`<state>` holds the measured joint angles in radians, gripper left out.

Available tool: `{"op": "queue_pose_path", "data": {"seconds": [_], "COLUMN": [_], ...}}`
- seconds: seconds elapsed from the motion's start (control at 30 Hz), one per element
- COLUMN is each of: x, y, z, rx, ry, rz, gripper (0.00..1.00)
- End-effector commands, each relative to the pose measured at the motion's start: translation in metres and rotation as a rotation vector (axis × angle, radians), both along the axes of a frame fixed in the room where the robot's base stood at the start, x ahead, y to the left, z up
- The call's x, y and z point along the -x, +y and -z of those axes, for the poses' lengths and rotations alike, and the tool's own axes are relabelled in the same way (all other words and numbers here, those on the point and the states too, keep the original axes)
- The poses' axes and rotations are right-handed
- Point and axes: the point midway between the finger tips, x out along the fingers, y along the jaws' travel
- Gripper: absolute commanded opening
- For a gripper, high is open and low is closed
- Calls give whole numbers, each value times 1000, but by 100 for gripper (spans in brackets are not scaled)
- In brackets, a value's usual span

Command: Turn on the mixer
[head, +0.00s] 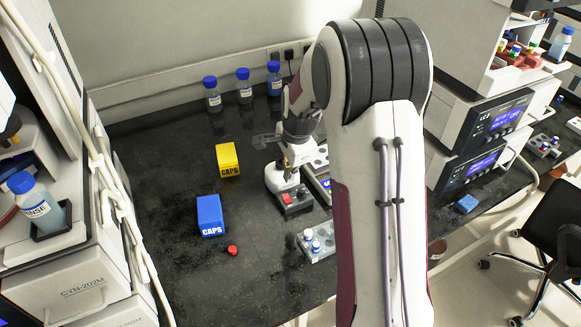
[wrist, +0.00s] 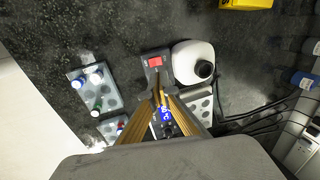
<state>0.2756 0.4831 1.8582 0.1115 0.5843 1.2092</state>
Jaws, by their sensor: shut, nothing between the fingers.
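The mixer (head: 276,180) is a small white unit on the dark bench. In the wrist view its rounded white body (wrist: 188,52) has a black cup on top. A dark panel beside it carries a red switch (head: 287,199), which also shows in the wrist view (wrist: 155,62). My gripper (head: 290,172) is shut and empty, pointing down over the mixer area. In the wrist view its brown fingertips (wrist: 158,92) appear just short of the dark panel's lower edge. Whether they touch anything cannot be told. My arm hides part of the bench to the right.
A blue CAPS box (head: 210,215), a yellow CAPS box (head: 228,159) and a red cap (head: 232,250) lie left of the mixer. A tube rack (head: 316,243) stands in front. Several blue-capped bottles (head: 244,86) line the wall. The bench's front left is clear.

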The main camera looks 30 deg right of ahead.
Motion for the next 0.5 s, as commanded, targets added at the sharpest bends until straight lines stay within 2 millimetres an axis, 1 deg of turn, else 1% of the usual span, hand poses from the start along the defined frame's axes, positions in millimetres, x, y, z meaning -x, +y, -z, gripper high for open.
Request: {"op": "queue_pose_path", "data": {"seconds": [0.1, 0.5], "x": [-3, -13], "y": [0, 0], "z": [15, 60], "rx": [-1, -1], "ry": [3, 3], "rz": [0, -1], "gripper": [0, 0]}}
